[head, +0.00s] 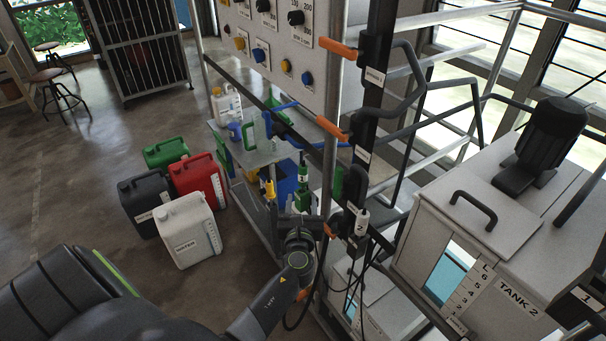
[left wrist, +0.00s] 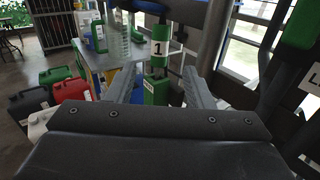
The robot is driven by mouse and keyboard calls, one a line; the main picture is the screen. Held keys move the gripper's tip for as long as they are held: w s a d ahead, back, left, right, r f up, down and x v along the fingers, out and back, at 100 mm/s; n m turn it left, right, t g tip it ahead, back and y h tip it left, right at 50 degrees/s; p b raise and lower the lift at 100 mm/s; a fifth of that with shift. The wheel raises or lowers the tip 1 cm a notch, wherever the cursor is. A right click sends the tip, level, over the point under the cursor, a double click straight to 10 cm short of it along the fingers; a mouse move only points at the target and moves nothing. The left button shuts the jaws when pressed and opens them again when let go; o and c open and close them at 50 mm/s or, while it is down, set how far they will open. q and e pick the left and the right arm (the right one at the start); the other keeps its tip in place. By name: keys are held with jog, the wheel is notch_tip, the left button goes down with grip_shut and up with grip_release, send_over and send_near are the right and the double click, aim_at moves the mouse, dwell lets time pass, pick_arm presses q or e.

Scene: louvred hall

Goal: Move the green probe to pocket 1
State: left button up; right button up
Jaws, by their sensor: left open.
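My left gripper (head: 302,222) is at the rack's front in the head view. In the left wrist view its two grey fingers (left wrist: 160,70) are apart. An upright green piece with a white label 1 (left wrist: 155,92) stands between or just beyond them; I cannot tell whether they touch it. It also shows in the head view (head: 303,199). A second green upright piece (head: 350,187) stands to its right on the black post, above a white tag 2 (head: 361,221). I cannot tell which green piece is the probe and which parts are pockets. My right gripper is not in view.
A yellow-handled piece (head: 270,189) stands left of the gripper. White, black, red and green canisters (head: 186,231) stand on the floor at left. Orange-ended bars (head: 338,48), hanging cables and TANK 2 (head: 505,285) crowd the right.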

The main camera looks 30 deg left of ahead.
aim_at(303, 179)
pick_arm(q)
jog(key=b+x, duration=0.2)
jog(key=x, duration=0.8)
jog(key=shift+f, duration=0.1)
dwell(0.3)
grip_shut()
dwell(1.3)
